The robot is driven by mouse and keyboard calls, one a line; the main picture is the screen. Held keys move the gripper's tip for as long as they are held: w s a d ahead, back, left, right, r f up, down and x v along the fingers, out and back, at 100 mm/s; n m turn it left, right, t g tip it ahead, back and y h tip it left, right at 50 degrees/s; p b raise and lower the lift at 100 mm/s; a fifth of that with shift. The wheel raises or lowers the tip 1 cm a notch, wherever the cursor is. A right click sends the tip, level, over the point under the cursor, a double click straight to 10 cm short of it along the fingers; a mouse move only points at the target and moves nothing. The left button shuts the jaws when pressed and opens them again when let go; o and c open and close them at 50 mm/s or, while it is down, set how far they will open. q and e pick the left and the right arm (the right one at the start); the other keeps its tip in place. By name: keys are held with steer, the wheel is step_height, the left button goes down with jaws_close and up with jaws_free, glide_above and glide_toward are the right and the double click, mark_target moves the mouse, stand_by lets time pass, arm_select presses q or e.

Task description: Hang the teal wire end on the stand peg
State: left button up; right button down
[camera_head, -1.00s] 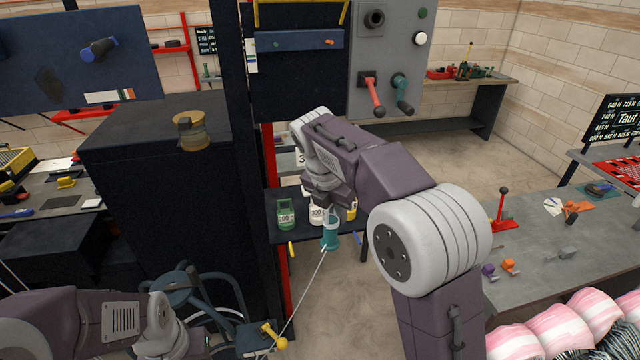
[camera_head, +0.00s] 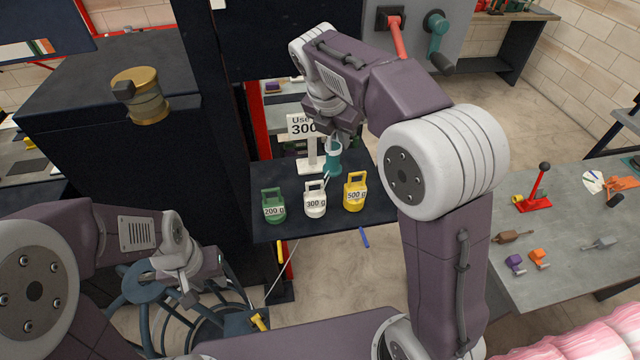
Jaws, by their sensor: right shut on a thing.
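The teal wire end (camera_head: 333,160) is a small teal cylinder with a pale top. My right gripper (camera_head: 338,134) is shut on it from above and holds it over the dark shelf of weights. The thin pale wire (camera_head: 287,263) runs down and left from it towards a small dark blue stand (camera_head: 238,321) low in the view. A yellow peg-like piece (camera_head: 258,322) sits on that stand; I cannot tell whether it is the stand peg. My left gripper (camera_head: 215,265) is at lower left, near the blue wheel; its jaws are too unclear to read.
A blue handwheel (camera_head: 150,282) is at lower left. A grey workbench (camera_head: 565,235) with tools is at right.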

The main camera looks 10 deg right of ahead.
step_height(320, 180, down, 10)
steer(key=shift+r+p, duration=0.15)
steer(key=shift+p, duration=0.2)
arm_select(q)
steer(key=shift+w+r, duration=0.25)
arm_select(e)
steer(key=shift+w+f, duration=0.25)
steer(key=shift+f, duration=0.1)
steer(key=c, duration=1.6)
jaws_free()
steer(key=shift+s, duration=0.15)
arm_select(q)
steer(key=shift+s, duration=0.1)
arm_select(e)
steer(key=shift+o, duration=0.2)
